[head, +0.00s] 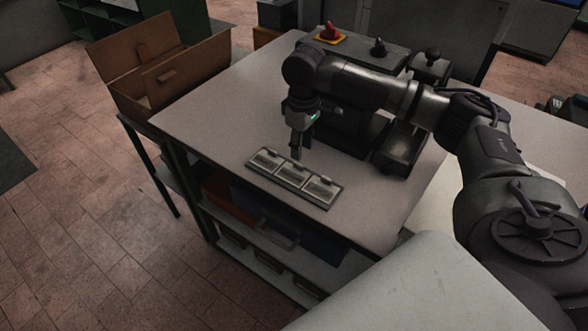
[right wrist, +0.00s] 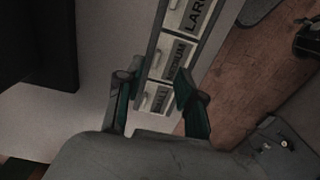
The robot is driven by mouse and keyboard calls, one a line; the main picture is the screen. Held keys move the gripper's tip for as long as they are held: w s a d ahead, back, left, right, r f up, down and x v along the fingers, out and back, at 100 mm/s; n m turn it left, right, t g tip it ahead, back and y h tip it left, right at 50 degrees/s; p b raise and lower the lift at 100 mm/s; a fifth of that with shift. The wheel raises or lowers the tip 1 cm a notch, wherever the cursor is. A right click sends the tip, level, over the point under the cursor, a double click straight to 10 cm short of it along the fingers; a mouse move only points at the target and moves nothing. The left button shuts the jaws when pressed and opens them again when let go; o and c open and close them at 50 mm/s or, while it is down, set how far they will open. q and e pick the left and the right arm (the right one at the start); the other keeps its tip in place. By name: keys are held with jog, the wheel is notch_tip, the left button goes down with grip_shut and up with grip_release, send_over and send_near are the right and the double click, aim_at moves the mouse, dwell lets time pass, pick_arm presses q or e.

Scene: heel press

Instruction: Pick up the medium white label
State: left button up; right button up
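The medium white label (right wrist: 178,60) lies in the middle compartment of a dark three-part tray (head: 285,187) and bears the printed word MEDIUM. In the head view it is the middle plate (head: 292,174). The large label (right wrist: 192,14) and the small label (right wrist: 160,97) lie in the compartments on either side. My right gripper (head: 298,154) points down above the tray. In the right wrist view its two fingers (right wrist: 153,82) are spread, with the tray showing between them and nothing held. My left gripper is not in view.
The tray sits near the front edge of a light table (head: 225,110). Right behind my gripper stands a dark press (head: 405,145). A red and yellow button (head: 330,34) is at the back. A brown open box (head: 175,70) stands at the left. The tabletop left of the tray is clear.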

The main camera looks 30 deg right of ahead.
aim_at(300, 164)
jog(key=f+p, duration=0.1)
jog(key=f, duration=0.2)
jog(key=shift+w+f, duration=0.1)
jog(key=shift+w, duration=0.1)
notch_tip(300, 164, down, 2)
jog(key=shift+f+p, duration=0.25)
jog(key=shift+p, duration=0.25)
jog(key=shift+w+f, duration=0.1)
jog(key=shift+f, duration=0.35)
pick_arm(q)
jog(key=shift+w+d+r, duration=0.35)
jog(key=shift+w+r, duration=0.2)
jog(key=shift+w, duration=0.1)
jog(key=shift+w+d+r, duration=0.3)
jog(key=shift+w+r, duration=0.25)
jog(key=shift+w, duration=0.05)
pick_arm(e)
grip_shut()
